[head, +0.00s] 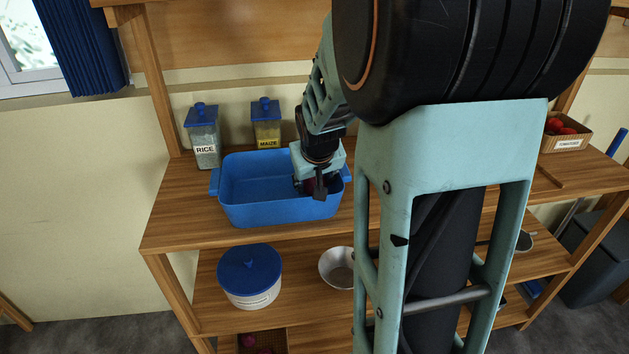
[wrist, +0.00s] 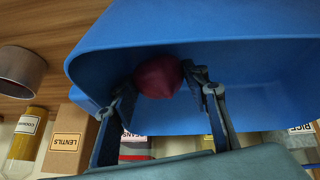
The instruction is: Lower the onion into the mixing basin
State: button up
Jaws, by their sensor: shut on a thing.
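The mixing basin (head: 280,212) is a blue, open rectangular tub with side handles, standing on the wooden counter. My gripper (head: 315,188) reaches down into its right-hand part, inside the rim. The onion (wrist: 158,76) is a dark red, round thing held between the two fingers of my gripper (wrist: 168,86) in the wrist view. The basin's blue inside (wrist: 240,75) fills much of that view behind the onion. In the head view the onion is mostly hidden by the fingers. I cannot tell whether it touches the basin floor.
A rice jar (head: 204,138) and a maize jar (head: 267,125) stand behind the basin. A white pot with a blue lid (head: 250,277) and a metal bowl (head: 337,267) are on the shelf below. A tomato box (head: 566,137) stands far right. My arm hides the middle counter.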

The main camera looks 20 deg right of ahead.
jog(key=o, duration=1.3)
